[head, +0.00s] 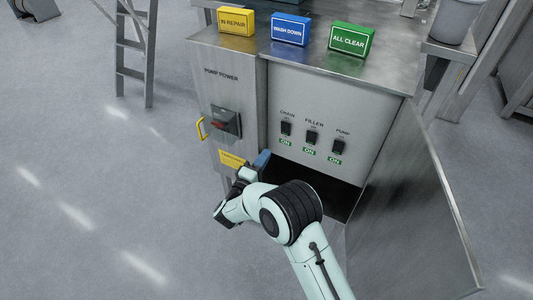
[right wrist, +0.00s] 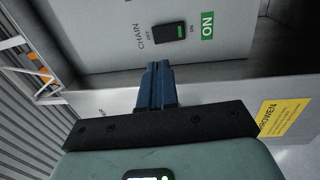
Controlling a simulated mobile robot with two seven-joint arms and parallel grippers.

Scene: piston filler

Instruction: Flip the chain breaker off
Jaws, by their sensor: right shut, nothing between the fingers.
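The chain breaker (head: 286,129) is a small black rocker switch on the grey panel, leftmost of three, with a green ON plate under it. In the right wrist view the chain breaker (right wrist: 169,34) shows a green mark, with OFF and ON printed beside it. My right gripper (head: 262,159) is below and left of the switch, in front of the panel's lower edge. In the wrist view my right gripper (right wrist: 156,72) has its blue fingers together, empty, and pointing toward the panel, apart from the switch. My left gripper is not in view.
The filler breaker (head: 312,138) and pump breaker (head: 338,147) sit to the right. An open metal door (head: 415,215) stands at the right. Three signs, including ALL CLEAR (head: 350,40), stand on top.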

